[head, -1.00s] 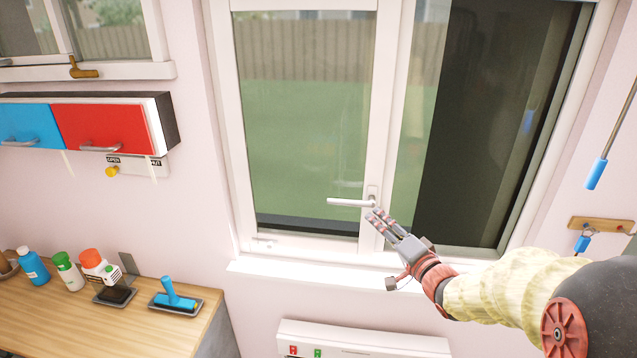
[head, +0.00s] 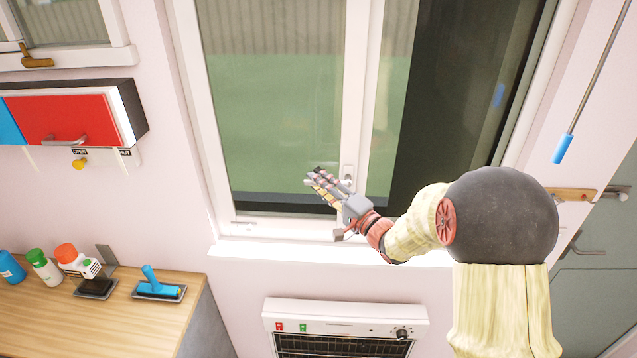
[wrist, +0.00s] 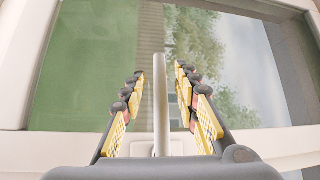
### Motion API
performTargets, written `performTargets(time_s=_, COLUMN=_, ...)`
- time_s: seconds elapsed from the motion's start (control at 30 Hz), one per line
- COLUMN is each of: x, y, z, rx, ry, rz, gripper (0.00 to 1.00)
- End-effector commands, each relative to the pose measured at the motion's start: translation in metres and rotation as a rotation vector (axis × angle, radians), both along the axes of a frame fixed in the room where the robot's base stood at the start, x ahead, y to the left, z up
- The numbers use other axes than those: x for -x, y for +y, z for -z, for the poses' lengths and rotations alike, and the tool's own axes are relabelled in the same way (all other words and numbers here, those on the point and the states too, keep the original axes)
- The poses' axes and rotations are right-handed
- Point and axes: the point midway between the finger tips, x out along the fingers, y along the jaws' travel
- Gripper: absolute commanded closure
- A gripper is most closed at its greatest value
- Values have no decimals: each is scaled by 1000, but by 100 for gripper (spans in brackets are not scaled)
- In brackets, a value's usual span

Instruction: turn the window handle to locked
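The light grey window handle (wrist: 160,100) runs up the middle of the wrist view, between my two fingers. In the head view its mount (head: 348,173) sits on the white window frame, and the lever points left, mostly covered by my fingers. My gripper (head: 318,183) is at the lever; in the wrist view the gripper (wrist: 160,88) is open, with a finger on each side of the lever and a visible gap to both. A second window at the upper left has a brass handle (head: 36,60).
A heater (head: 345,316) is on the wall below the sill (head: 290,252). A wooden counter (head: 120,318) at the left holds bottles and a blue-handled tool. A red-fronted cabinet (head: 75,118) hangs above it. A blue-ended rod (head: 563,148) hangs at the right.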

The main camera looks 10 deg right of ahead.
Motion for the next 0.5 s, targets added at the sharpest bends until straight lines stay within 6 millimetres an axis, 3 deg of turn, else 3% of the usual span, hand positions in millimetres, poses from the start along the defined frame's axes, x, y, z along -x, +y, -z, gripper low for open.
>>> performTargets(time_s=0.3, x=-3, y=2, z=-1, rx=0, ry=0, rz=1, gripper=69)
performTargets(time_s=0.5, x=-3, y=1, z=0, rx=0, ry=0, rz=1, gripper=80)
